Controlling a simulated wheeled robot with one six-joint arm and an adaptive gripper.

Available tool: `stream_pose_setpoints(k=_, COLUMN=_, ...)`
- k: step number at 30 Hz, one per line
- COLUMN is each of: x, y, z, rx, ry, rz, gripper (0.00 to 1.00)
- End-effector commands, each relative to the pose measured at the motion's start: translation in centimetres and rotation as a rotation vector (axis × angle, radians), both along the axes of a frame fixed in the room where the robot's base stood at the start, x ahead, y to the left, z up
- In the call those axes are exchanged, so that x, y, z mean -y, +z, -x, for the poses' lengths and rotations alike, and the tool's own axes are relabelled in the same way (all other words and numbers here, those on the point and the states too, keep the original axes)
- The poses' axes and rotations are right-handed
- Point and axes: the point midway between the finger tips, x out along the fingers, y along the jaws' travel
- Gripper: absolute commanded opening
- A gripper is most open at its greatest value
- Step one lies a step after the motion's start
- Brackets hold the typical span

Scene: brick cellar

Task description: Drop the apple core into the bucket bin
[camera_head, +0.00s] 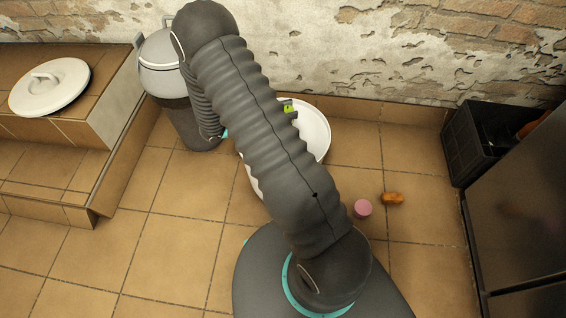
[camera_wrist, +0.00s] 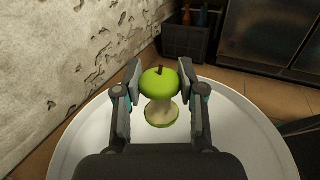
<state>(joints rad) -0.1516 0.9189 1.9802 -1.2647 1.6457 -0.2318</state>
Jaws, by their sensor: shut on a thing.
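The apple core (camera_wrist: 160,108), green at both ends with a pale waist and a dark stem, is upright between the two fingers of my gripper (camera_wrist: 160,80). The fingers are shut on it from both sides. In the head view, only a bit of its green (camera_head: 289,108) shows past my arm.
A loose white lid (camera_head: 50,87) lies on the tiled step (camera_head: 112,62). A pink cylinder (camera_head: 363,208) and an orange item (camera_head: 392,199) lie right. A black crate (camera_head: 462,149) and dark cabinet (camera_head: 520,215) stand farther right.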

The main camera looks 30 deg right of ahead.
Motion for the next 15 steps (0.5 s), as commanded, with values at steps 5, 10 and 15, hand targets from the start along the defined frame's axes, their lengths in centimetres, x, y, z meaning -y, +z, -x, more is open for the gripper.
stream_pose_setpoints(k=5, x=-0.11, y=-0.49, z=-0.04, rx=0.001, ry=0.002, rz=0.000, gripper=0.16)
stream_pose_setpoints(k=10, x=-0.10, y=-0.43, z=-0.03, rx=0.001, ry=0.002, rz=0.000, gripper=0.42)
stream_pose_setpoints(k=15, x=-0.10, y=-0.43, z=-0.03, rx=0.001, ry=0.001, rz=0.000, gripper=0.69)
